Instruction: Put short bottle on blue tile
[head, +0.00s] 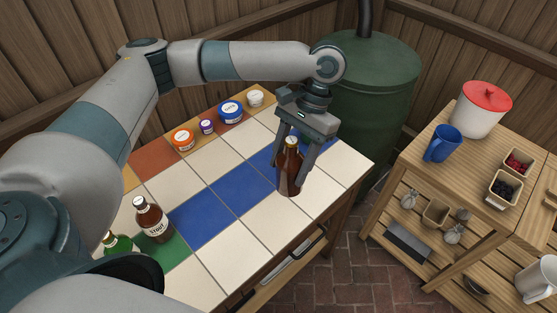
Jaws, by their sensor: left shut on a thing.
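My left gripper (296,160) is shut on a brown bottle (290,178) with a gold cap, held upright toward the right end of the tiled table. Its base shows over a cream tile, just right of a row of blue tiles (239,187); I cannot tell whether it touches the table. A second brown bottle (152,222) with a white label stands left of the blue tiles. A green bottle (118,243) is partly hidden behind my arm at lower left. I cannot tell for sure which brown bottle is the short one. My right gripper is not in view.
Orange (183,138), purple (207,126), blue (231,111) and white (256,98) lidded jars line the table's back edge. A green barrel (368,85) stands behind the table's right end. A wooden shelf unit (440,195) at right holds a blue mug (440,143) and a red-lidded pot (480,112).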

